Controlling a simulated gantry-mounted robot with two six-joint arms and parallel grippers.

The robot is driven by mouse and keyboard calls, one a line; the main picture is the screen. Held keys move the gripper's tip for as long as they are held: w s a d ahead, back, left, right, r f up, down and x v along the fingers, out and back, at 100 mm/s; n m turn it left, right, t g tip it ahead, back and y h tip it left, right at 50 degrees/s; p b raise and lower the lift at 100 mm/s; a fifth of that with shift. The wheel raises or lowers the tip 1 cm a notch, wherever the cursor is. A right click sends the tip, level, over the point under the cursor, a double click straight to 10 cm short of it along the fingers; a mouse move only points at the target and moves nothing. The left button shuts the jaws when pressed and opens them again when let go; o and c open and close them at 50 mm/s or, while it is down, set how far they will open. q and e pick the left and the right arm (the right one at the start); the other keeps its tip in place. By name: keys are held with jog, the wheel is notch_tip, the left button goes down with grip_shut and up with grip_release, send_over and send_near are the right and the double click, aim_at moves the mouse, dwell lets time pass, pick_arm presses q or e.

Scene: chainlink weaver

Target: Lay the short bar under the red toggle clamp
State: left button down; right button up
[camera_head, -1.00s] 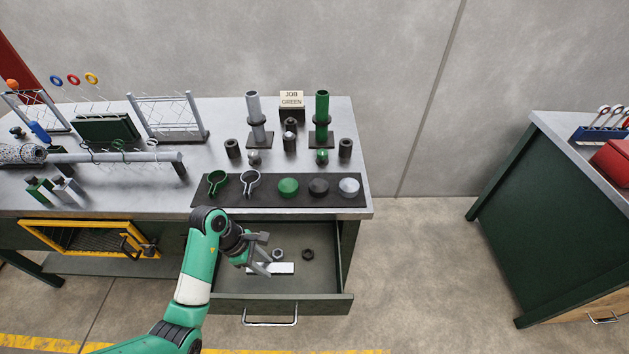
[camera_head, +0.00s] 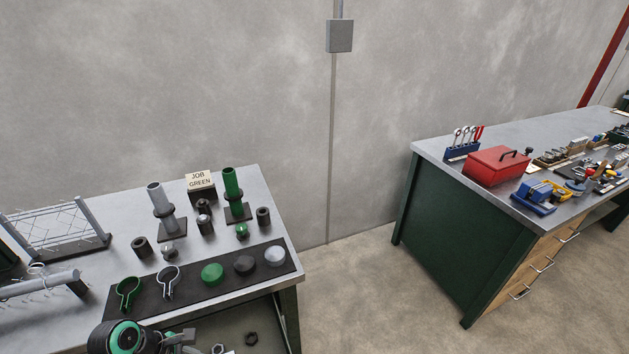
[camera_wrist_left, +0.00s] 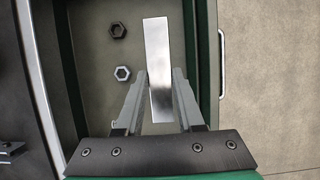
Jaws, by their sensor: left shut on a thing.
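The short bar (camera_wrist_left: 158,50) is a flat, bright silver strip in the left wrist view, over the drawer floor. My left gripper (camera_wrist_left: 161,76) is shut on it, with a finger along each side; I cannot tell whether the bar is lifted. In the head view my left gripper (camera_head: 182,344) is cut off by the bottom edge, at the open drawer. The red toggle clamp cannot be picked out surely; small red and yellow items (camera_head: 590,172) sit on the right bench. My right gripper is not in view.
A dark nut (camera_wrist_left: 117,30) and a silver nut (camera_wrist_left: 122,73) lie in the drawer beside the bar. Open floor (camera_head: 350,290) separates the benches.

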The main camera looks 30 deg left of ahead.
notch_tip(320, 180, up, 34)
jog(key=p, duration=3.2)
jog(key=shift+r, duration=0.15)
